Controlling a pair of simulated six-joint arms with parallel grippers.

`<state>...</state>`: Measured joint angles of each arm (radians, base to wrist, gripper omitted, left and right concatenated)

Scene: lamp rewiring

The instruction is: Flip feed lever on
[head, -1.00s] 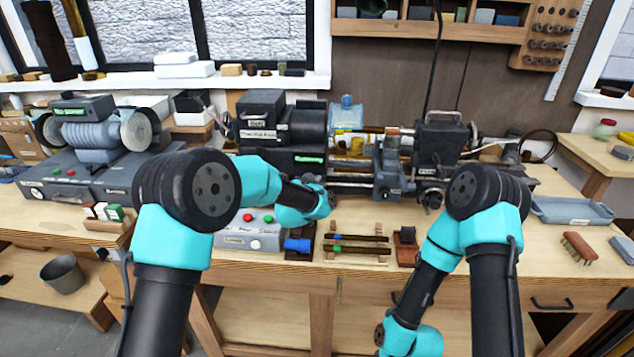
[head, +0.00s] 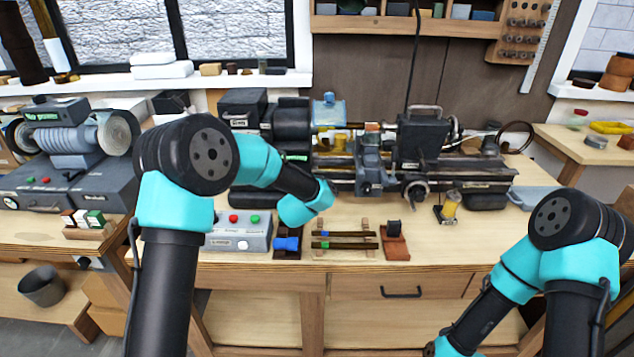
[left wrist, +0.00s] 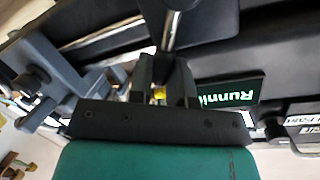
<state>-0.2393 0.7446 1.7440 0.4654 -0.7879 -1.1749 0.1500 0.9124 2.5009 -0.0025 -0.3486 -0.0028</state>
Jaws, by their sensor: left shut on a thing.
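The lathe (head: 420,140) stands on the bench in the middle of the head view. In the left wrist view my left gripper (left wrist: 162,88) is at the lathe, beside the green lit "Running" sign (left wrist: 232,93). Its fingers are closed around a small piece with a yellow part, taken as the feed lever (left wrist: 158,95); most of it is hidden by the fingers. A grey rod (left wrist: 174,25) rises just beyond the fingertips. I cannot tell the lever's position. In the head view my left forearm hides the fingertips. My right gripper is out of view below.
A grey control box (head: 238,232) with red and green buttons stands at the bench front. Several small items lie right of it, including a wooden rack (head: 343,240) with rods. A grinder (head: 72,140) is at left. The bench front at right of centre is clear.

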